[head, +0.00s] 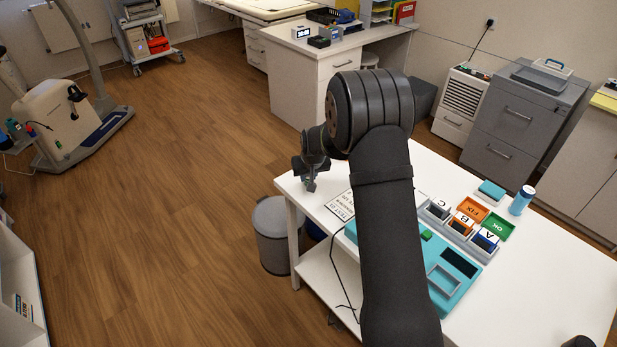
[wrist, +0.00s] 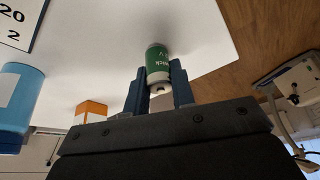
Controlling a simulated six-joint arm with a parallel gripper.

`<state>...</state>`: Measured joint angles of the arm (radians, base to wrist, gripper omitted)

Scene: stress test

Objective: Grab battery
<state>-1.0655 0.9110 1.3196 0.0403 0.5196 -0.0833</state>
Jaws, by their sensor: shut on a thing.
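The battery (wrist: 157,56), a small cylinder with a green label and a pale end, sits between the two fingers of my gripper (wrist: 157,70) in the wrist view. The fingers are shut on its sides. The white table top shows behind it. In the head view my gripper (head: 310,184) is at the table's left corner, and the battery cannot be made out there. My arm covers part of the table in that view.
The white table (head: 545,262) holds a teal station (head: 467,290), bins marked A, B and C, an orange tray (head: 472,207), a green tray (head: 498,226), a blue bottle (head: 520,202) and a printed sheet (head: 340,205). A grey waste bin (head: 271,240) stands beside it.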

